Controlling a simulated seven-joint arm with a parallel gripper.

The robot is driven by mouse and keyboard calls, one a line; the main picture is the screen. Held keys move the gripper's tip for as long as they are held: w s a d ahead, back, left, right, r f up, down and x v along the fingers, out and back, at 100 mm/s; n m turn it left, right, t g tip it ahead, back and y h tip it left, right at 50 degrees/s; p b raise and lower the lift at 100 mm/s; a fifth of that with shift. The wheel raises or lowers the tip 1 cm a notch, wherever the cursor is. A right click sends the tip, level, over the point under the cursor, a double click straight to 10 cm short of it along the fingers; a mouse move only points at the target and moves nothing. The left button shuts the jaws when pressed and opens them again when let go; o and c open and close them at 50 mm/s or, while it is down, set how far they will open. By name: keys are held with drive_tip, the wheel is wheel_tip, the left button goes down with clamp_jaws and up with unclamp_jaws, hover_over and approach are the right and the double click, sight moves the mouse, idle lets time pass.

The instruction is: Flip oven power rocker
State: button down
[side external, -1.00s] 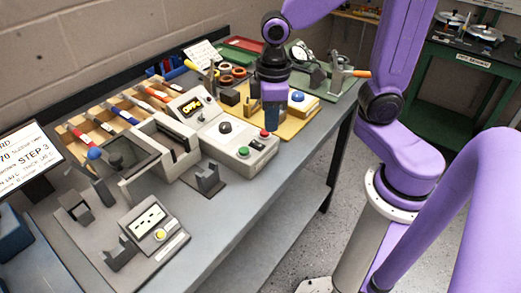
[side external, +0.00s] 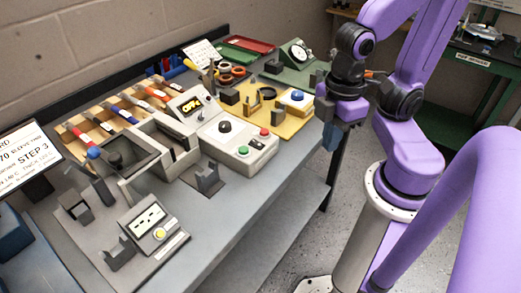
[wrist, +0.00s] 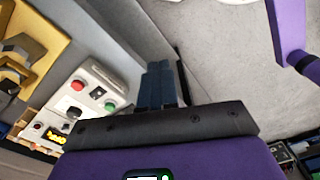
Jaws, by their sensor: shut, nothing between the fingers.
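The oven control box (side external: 238,140) is pale grey and sits at the bench's front edge. It carries a red button (side external: 264,132), a green button (side external: 243,151) and a black knob (side external: 225,127). In the wrist view, a small dark rocker (wrist: 97,92) lies between the red button (wrist: 77,86) and the green button (wrist: 110,107); its position cannot be read. The lit display (side external: 191,104) is on the box behind. My gripper (side external: 332,138) is shut and empty, beyond the bench's front edge, right of the box. Its blue fingers (wrist: 161,78) show together in the wrist view, apart from the box.
A yellow fixture board (side external: 281,121) with a blue button stands right of the box. A dark bracket (side external: 206,178) stands in front of the box. A panel with sockets and a yellow button (side external: 150,223) is at front left. Open floor lies beside the bench.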

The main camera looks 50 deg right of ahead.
drive_tip(key=shift+w, duration=0.1)
wheel_tip(320, 180, up, 7)
drive_tip(key=m+t, duration=0.1)
drive_tip(key=m, duration=1.2)
hover_over(252, 140)
drive_tip(key=s, duration=0.2)
drive_tip(key=shift+s+f, duration=0.1)
drive_tip(key=shift+f, duration=0.1)
drive_tip(key=shift+f, duration=0.1)
drive_tip(key=f, duration=0.4)
drive_tip(key=w+f, duration=0.1)
drive_tip(key=f, duration=0.8)
drive_tip(key=shift+w+f, duration=0.35)
drive_tip(key=shift+f, duration=0.05)
